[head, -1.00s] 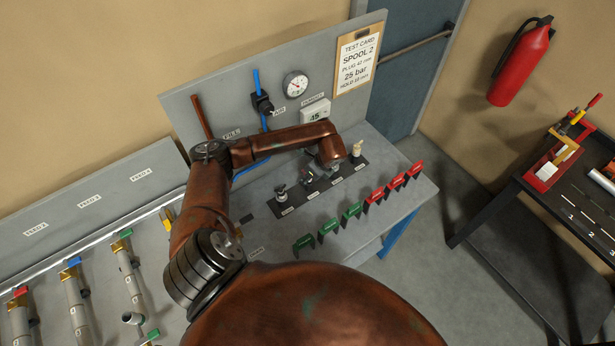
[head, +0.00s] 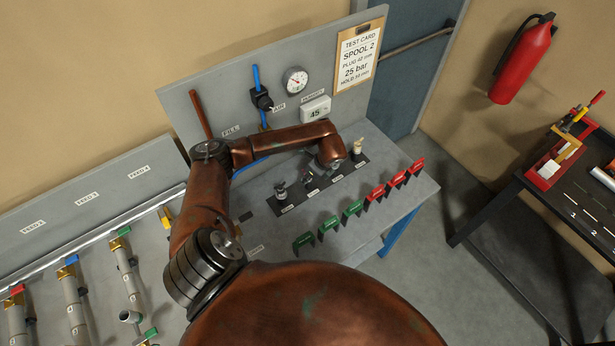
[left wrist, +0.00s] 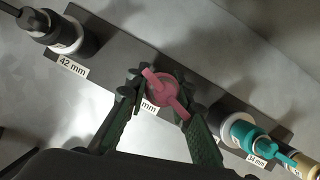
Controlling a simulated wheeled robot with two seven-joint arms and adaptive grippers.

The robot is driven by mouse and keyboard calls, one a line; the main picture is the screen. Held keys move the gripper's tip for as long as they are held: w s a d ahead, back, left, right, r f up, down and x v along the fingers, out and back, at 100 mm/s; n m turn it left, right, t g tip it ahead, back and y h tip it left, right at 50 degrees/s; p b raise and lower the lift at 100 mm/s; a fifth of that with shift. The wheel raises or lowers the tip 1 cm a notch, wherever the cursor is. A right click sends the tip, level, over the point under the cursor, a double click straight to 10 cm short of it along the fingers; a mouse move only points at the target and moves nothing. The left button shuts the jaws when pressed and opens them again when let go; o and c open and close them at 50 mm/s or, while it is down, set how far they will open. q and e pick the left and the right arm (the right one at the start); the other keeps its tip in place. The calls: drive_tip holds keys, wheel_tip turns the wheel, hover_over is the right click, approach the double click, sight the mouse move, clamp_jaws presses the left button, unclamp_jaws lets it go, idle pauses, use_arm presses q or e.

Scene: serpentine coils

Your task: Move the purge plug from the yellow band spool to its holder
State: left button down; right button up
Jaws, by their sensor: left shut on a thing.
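In the left wrist view a pink plug (left wrist: 166,96) with a bar handle sits between the two dark green fingers of my left gripper (left wrist: 160,88), which is shut on it. The plug is over the middle of the dark holder strip (left wrist: 110,72), partly covering a label. I cannot tell whether it is seated or held just above the strip. In the head view the left gripper (head: 315,174) is at the strip (head: 273,207), mostly hidden behind my arm. Pipe spools (head: 75,310) with coloured valve handles stand at the lower left; a yellow band is not clearly seen.
A black plug (left wrist: 65,32) stands at the 42 mm label, and a teal plug (left wrist: 247,135) by the 34 mm label. A cream plug (head: 357,147) is at the strip's right end. Green (head: 328,225) and red (head: 397,180) tags line the bench's front. The gauge panel (head: 220,95) stands behind.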

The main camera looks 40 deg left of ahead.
use_arm(q)
drive_tip(key=shift+f, duration=0.1)
drive_tip(key=c, duration=1.6)
unclamp_jaws()
drive_tip(key=v, duration=1.2)
